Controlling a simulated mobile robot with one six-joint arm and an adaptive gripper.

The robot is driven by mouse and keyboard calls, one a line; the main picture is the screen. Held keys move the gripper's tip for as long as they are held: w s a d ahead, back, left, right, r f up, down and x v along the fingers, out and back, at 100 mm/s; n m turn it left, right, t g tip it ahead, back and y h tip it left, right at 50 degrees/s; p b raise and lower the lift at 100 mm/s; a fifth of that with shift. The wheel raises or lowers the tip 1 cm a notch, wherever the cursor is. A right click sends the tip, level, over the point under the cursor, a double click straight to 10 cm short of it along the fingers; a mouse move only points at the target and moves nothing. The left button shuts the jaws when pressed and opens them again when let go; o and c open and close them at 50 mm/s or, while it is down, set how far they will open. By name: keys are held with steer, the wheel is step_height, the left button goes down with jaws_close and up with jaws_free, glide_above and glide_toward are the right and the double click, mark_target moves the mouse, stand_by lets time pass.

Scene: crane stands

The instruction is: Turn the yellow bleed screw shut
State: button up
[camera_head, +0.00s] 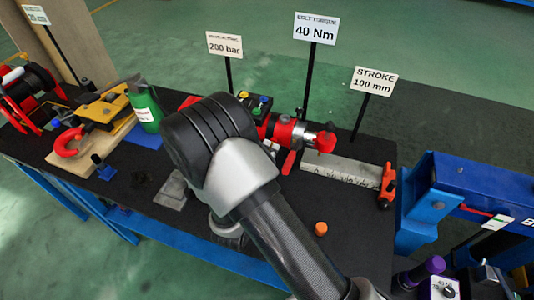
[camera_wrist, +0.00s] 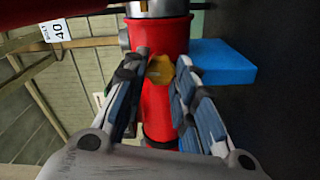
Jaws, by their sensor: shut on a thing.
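The yellow bleed screw (camera_wrist: 159,71) shows in the wrist view on the side of a red cylinder (camera_wrist: 156,103). My gripper (camera_wrist: 166,68) has one finger on each side of the screw and is shut on it. The fingertips are close to the red cylinder's surface. In the head view my arm hides the gripper and the screw; a red cylinder with a silver collar (camera_head: 285,131) lies to the right of my wrist.
A blue block (camera_wrist: 222,62) is beside the cylinder in the wrist view. Signs on posts, including "40 Nm" (camera_head: 316,28), stand behind.

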steer(key=o, duration=1.1)
steer(key=shift+c, duration=0.2)
steer(key=v, duration=1.2)
steer(key=shift+s+a+f, duration=0.1)
